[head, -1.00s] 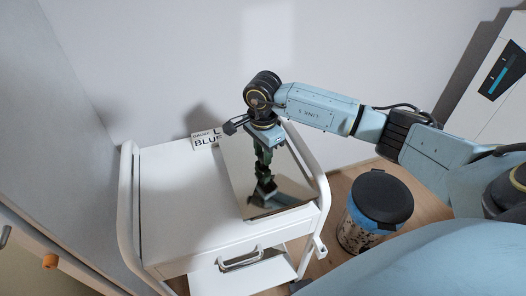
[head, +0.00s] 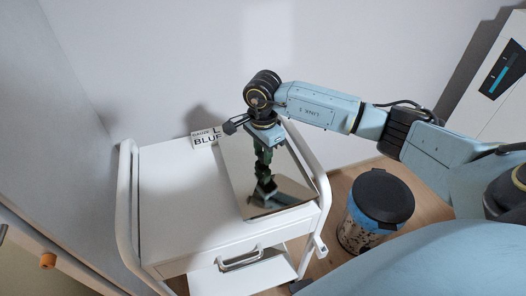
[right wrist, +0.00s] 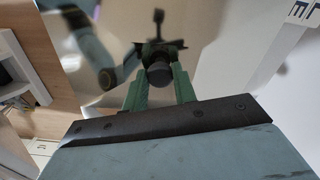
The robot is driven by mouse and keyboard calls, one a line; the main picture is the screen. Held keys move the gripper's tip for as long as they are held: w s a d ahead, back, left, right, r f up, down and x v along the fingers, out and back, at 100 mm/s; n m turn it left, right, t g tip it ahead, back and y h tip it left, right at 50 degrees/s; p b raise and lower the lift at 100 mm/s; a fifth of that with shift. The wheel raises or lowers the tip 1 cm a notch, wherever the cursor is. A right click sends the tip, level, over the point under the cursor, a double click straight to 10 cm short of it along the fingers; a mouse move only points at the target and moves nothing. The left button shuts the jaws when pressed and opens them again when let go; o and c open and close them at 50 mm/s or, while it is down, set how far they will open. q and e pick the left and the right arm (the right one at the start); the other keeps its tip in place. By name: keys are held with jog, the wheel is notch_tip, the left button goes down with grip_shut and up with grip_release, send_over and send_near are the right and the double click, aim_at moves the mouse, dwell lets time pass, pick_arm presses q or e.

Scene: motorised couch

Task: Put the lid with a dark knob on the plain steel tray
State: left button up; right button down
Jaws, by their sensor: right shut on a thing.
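A mirror-like rectangular steel lid (head: 236,165) lies on the right half of the white cart top, reflecting my arm. Its dark round knob (right wrist: 159,74) shows between the green fingers in the right wrist view; in the head view the fingers hide it. My right gripper (head: 263,158) points down over the lid and is shut on the knob. I cannot make out a separate steel tray under the lid, nor tell whether the lid rests or hovers slightly. My left gripper is out of view.
The white cart top (head: 178,190) is bare to the left of the steel. A label reading GAUZE and BLUE (head: 206,138) stands at the back, partly covered. Raised side rails (head: 127,205) flank the top. A black-lidded bin (head: 380,197) stands on the floor at right.

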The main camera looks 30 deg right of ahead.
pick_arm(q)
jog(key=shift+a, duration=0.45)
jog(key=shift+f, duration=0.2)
pick_arm(e)
jog(key=shift+f, duration=0.1)
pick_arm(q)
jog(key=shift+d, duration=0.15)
pick_arm(e)
jog(key=c, duration=1.4)
grip_release()
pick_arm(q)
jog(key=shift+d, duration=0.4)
pick_arm(e)
jog(key=o, duration=0.4)
jog(key=shift+c, duration=0.2)
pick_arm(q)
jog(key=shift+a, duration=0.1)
